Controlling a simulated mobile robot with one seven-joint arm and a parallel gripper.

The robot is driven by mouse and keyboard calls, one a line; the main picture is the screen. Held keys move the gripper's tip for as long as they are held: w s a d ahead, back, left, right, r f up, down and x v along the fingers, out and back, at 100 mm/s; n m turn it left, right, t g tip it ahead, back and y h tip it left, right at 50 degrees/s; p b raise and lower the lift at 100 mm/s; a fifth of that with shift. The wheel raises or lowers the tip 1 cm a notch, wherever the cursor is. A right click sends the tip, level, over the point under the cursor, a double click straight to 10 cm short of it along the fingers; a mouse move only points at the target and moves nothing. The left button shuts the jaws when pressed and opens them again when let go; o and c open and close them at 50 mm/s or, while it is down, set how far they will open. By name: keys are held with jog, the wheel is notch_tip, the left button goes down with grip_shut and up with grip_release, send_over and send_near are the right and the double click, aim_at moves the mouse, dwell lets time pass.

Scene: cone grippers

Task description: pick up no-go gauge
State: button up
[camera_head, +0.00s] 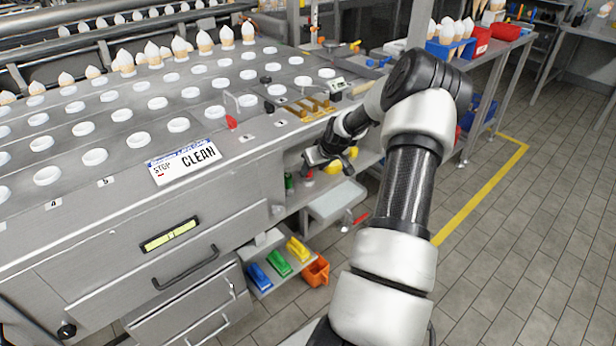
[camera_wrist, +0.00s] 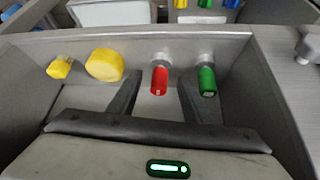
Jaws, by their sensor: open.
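The no-go gauge seems to be the red-handled piece (camera_wrist: 159,82) with a pale collar, in a row along a grey metal wall in the wrist view. The green-handled piece (camera_wrist: 207,82) is just right of it. My gripper (camera_wrist: 158,76) is open, one finger on each side of the red handle in the picture; the handle's depth relative to the fingertips is unclear, and no contact shows. In the head view, my gripper (camera_head: 317,158) is at the front right of the steel machine, over a recess. The green handle (camera_head: 289,181) shows below it; the red one is partly hidden.
Two yellow knob-like pieces (camera_wrist: 104,65) stand left of the red handle. A grey tray (camera_head: 338,200) sits at the recess's right. Below are blue, green and yellow (camera_head: 297,249) items and an orange container (camera_head: 316,270). Open tiled floor (camera_head: 510,250) lies to the right.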

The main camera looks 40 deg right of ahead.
aim_at(310, 177)
jog(key=w+f, duration=0.2)
jog(key=shift+w+d+f+b, duration=0.1)
jog(key=shift+w+f+b, duration=0.2)
jog(key=shift+w+b, duration=0.1)
grip_shut()
jog(key=shift+r, duration=0.15)
jog(key=shift+r+p, duration=0.35)
jog(key=shift+r, duration=0.2)
jog(key=shift+s+d+r, duration=0.1)
jog(key=shift+s+r, duration=0.15)
jog(key=s+a+p, duration=0.2)
jog(key=s, duration=1.5)
jog(key=shift+s+f+p, duration=0.15)
jog(key=shift+s+p, duration=0.05)
jog(key=shift+p, duration=0.2)
